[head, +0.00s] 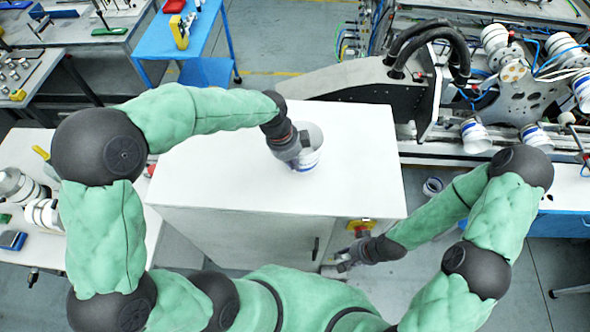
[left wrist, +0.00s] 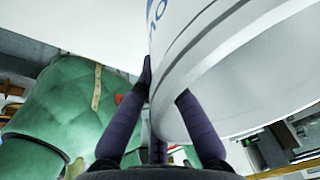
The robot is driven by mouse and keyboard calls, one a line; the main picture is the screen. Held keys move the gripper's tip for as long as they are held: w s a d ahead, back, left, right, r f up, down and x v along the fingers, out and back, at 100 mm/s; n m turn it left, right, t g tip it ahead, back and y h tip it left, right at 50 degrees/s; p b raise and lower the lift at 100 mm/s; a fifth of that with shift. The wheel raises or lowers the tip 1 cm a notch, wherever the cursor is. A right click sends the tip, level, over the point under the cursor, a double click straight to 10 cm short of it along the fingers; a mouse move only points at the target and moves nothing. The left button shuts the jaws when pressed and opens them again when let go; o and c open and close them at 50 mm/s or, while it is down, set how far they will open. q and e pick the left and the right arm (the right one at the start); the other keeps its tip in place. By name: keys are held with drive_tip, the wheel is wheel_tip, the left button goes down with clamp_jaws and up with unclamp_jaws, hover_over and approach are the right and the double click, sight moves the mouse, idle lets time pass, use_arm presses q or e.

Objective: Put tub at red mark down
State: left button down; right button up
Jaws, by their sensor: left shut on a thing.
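A white tub (head: 309,158) with blue print is over the middle of the white cabinet top (head: 215,170). My left gripper (head: 304,152) is shut on the tub at its left side. In the left wrist view the tub (left wrist: 235,60) fills the upper right, and the fingers (left wrist: 165,95) meet its wall. I cannot tell whether the tub's base touches the cabinet top. No red mark is clearly seen on the visible cabinet top. My right gripper (head: 340,264) hangs low by the cabinet's front right, away from the tub; its opening is unclear.
The cabinet top around the tub is clear. A machine with several white tubs (head: 475,135) stands at the right. A blue trolley (head: 195,45) stands at the back left. A bench (head: 20,160) with white rolls is at the left.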

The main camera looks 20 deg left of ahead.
use_arm(q)
drive_tip(key=shift+w+f, duration=0.65)
drive_tip(key=shift+f, duration=0.05)
drive_tip(key=b+x, duration=0.2)
drive_tip(key=x, duration=0.1)
drive_tip(key=shift+w+a+f+b, duration=0.1)
drive_tip(key=shift+a+f+b, duration=0.25)
drive_tip(key=shift+a+f, duration=0.05)
drive_tip(key=shift+r, duration=0.1)
drive_tip(key=c, duration=1.4)
unclamp_jaws()
drive_tip(key=v, duration=1.2)
drive_tip(key=shift+b, duration=0.35)
